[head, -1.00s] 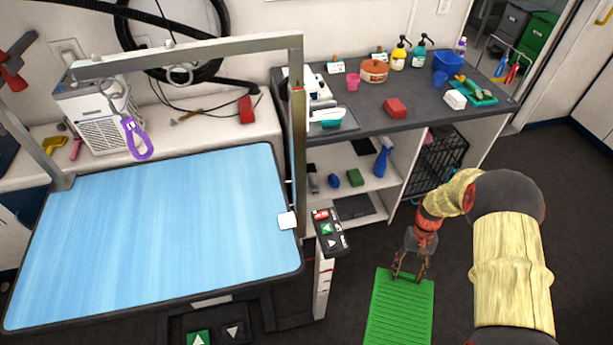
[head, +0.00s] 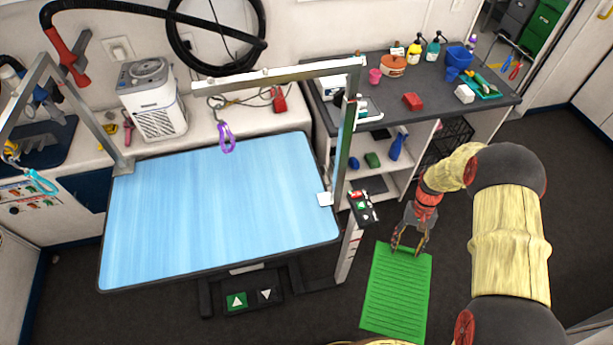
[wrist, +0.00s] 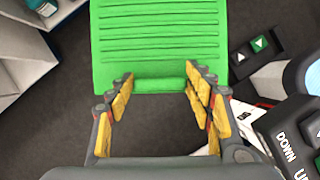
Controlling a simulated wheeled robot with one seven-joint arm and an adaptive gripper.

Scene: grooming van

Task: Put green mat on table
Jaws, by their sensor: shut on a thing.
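The green mat (head: 396,296) is a flat ribbed rectangle in front of my arm, right of the grooming table. My gripper (head: 408,248) is at its far edge, shut on that edge. In the wrist view the mat (wrist: 160,40) reaches away from my gripper (wrist: 158,84), with its rolled edge between the fingertips. The frames do not clearly show how high the mat is above the dark floor. The table (head: 215,215) has a bare light-blue top with a dark rim and stands left of the mat.
A metal arm frame (head: 280,76) rises over the table, with a purple loop (head: 226,138) hanging from it. A control box on a white post (head: 350,250) stands between table and mat. A dark-topped shelf unit (head: 440,95) with bottles and small items is behind.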

